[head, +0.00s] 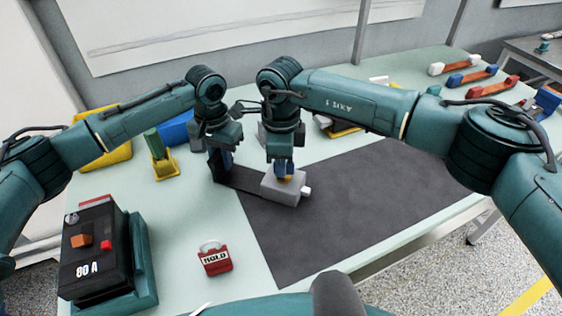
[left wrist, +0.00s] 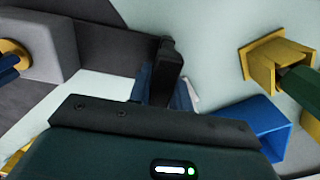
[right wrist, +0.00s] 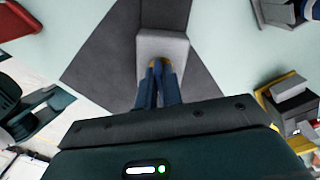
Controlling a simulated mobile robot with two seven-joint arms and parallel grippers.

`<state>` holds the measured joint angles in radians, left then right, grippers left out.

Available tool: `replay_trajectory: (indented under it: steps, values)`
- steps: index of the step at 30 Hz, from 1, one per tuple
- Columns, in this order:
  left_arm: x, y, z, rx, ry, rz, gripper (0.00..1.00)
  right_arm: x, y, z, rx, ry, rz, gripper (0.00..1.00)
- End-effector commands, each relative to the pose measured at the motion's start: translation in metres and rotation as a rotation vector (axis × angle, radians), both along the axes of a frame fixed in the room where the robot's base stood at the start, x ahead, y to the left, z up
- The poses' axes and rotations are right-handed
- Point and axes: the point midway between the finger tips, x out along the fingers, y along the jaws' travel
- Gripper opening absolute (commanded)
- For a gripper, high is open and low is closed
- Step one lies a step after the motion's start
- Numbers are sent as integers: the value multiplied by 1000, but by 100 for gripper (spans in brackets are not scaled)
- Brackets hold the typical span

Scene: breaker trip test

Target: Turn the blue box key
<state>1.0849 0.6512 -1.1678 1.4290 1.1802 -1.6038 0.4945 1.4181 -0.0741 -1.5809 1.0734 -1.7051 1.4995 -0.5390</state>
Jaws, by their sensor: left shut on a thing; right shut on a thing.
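A grey box (head: 284,190) with a yellow round part (right wrist: 158,62) on top and a small white piece on its right side sits at the dark mat's left end. My right gripper (head: 284,172) is above it, its blue fingers shut on the yellow part; the fingers hide most of it. My left gripper (head: 222,160) is to the left, shut on a narrow black piece (left wrist: 168,66) that stands near the mat's edge. A blue open box (head: 176,128) stands behind my left arm and also shows in the left wrist view (left wrist: 262,130). I cannot make out a separate key.
A yellow holder (head: 163,168) with a green cylinder stands left of my left gripper. A black 80 A unit (head: 92,245) and a red HOLD tag (head: 215,260) are at the front left. The dark mat (head: 370,190) is clear to the right.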

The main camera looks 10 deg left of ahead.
Motion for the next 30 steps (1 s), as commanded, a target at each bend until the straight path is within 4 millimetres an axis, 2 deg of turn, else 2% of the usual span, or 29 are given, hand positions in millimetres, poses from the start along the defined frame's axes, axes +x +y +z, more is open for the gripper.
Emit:
replay_trajectory:
  steps: [6,13,30]
  values:
    - [0,0,0,1,0,0,0,2,0,1,-1,-2,-163,0]
    - [0,0,0,0,1,0,0,2,0,1,-1,-1,-277,0]
    - [0,0,0,0,1,0,0,3,0,1,0,-2,-338,0]
